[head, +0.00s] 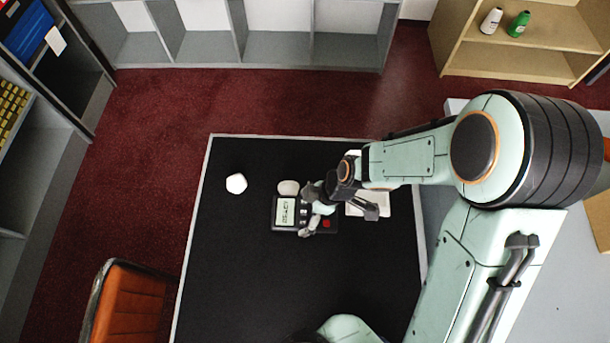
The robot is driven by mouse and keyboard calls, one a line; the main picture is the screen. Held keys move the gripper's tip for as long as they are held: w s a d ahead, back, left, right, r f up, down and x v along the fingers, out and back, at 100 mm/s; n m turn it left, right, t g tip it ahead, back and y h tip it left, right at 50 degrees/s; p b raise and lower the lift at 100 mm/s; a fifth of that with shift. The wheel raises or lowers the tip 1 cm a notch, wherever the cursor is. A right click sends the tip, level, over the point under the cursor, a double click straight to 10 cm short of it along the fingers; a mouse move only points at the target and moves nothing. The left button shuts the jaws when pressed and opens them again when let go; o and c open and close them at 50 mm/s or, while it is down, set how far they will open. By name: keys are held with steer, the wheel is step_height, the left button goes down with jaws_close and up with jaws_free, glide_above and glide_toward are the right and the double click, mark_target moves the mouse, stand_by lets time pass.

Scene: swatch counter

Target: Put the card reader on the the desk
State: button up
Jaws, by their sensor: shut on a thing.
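The card reader (286,212) is a dark device with a pale lit screen at its left and a red key at its right. It is over the black-topped desk (270,285), near the middle of the head view. My gripper (312,211) comes in from the right and is shut on the card reader, covering part of its middle. From above I cannot tell whether the card reader touches the desk top or is held just over it.
A white rounded object (236,183) lies left of the card reader, and another pale one (288,187) is just behind it. A white flat item (382,203) is partly hidden by my arm. The desk's front left is clear; an orange chair (128,312) stands beside it.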

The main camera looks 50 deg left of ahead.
mark_target(306, 219)
steer(key=shift+f, duration=2.5)
steer(key=o, duration=1.1)
steer(key=shift+f, duration=0.15)
steer(key=v, duration=1.2)
steer(key=shift+r, duration=0.2)
